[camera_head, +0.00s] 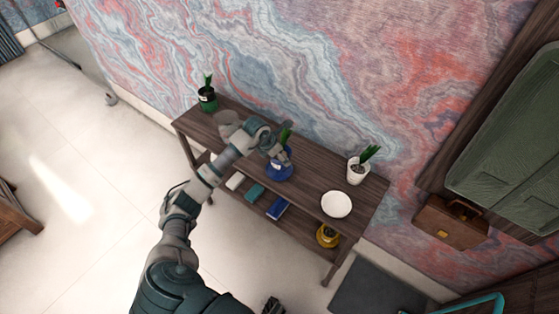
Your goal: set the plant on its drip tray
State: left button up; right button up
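A round white dish (336,204), apparently the drip tray, lies empty near the front right edge, apart from the white pot. My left gripper (281,153) is at the blue pot's plant and partly hides it. Its fingers are too small to tell open from shut. A dark piece at the bottom edge may be my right gripper (272,306).
The lower shelf holds a yellow pot (327,236), a blue book-like item (277,208), a teal one (254,192) and a pale one (235,181). A brown bag (451,222) is at the right. The tabletop between the blue and white pots is clear.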

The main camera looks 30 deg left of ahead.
aim_at(277, 160)
pick_arm(q)
jog(key=shift+w+a+f, duration=0.15)
jog(key=shift+w+a, duration=0.05)
jog(key=f, duration=0.3)
jog(key=shift+a+f, duration=0.2)
jog(key=shift+a, duration=0.15)
jog(key=shift+d, duration=0.1)
jog(key=o, duration=1.4)
jog(key=shift+d, duration=0.2)
jog(key=shift+r, duration=0.1)
jog(key=shift+s, duration=0.1)
jog(key=shift+s+a+r, duration=0.15)
jog(key=shift+a+r, duration=0.1)
jog(key=shift+r, duration=0.15)
jog(key=v, duration=1.1)
